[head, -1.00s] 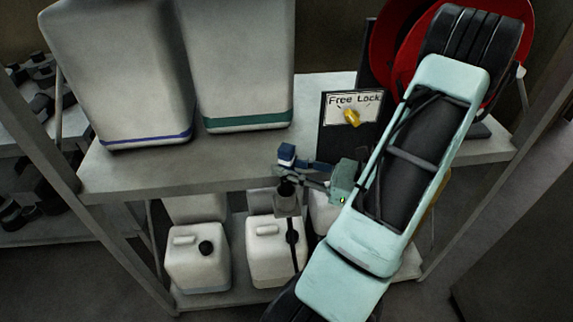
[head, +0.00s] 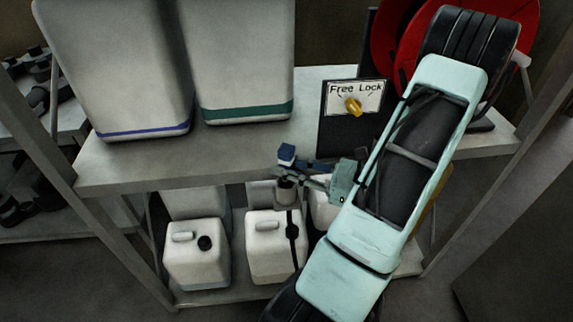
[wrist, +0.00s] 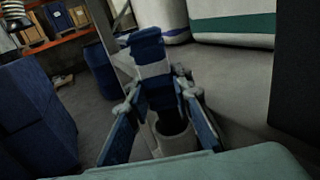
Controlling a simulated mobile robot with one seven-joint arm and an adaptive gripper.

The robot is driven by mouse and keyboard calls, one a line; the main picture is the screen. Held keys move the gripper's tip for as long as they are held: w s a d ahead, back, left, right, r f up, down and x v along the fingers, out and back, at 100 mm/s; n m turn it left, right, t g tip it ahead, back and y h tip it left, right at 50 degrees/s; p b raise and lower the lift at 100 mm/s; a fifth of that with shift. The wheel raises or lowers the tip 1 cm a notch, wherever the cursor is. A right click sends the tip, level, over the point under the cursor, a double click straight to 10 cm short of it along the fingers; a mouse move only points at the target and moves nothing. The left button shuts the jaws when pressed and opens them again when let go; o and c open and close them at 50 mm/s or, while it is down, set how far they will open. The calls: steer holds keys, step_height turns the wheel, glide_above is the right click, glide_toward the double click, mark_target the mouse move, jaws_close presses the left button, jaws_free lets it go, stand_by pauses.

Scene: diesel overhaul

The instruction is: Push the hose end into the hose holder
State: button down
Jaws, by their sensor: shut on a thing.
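My gripper (head: 300,177) is at the front edge of the shelf, its fingers reaching left. It is shut on the hose end (head: 286,153), a blue piece with a pale band; it also shows between the fingers in the wrist view (wrist: 151,50). The hose holder (head: 286,194) is a grey cup with a dark mouth, just below the fingers. In the wrist view the holder (wrist: 177,142) lies below the blue piece, partly hidden by it and the fingers. I cannot tell whether the hose end is inside the mouth.
Two large white containers (head: 245,60) stand on the shelf (head: 130,170). A "Free Lock" sign (head: 354,98) with a yellow knob and a red reel (head: 395,40) are at the back right. White jugs (head: 196,253) stand on the lower shelf.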

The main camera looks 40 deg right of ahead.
steer(key=shift+f+b, duration=0.9)
steer(key=shift+f, duration=0.35)
steer(key=c, duration=1.6)
jaws_free()
steer(key=shift+f, duration=0.1)
steer(key=shift+s, duration=0.1)
steer(key=v, duration=1.2)
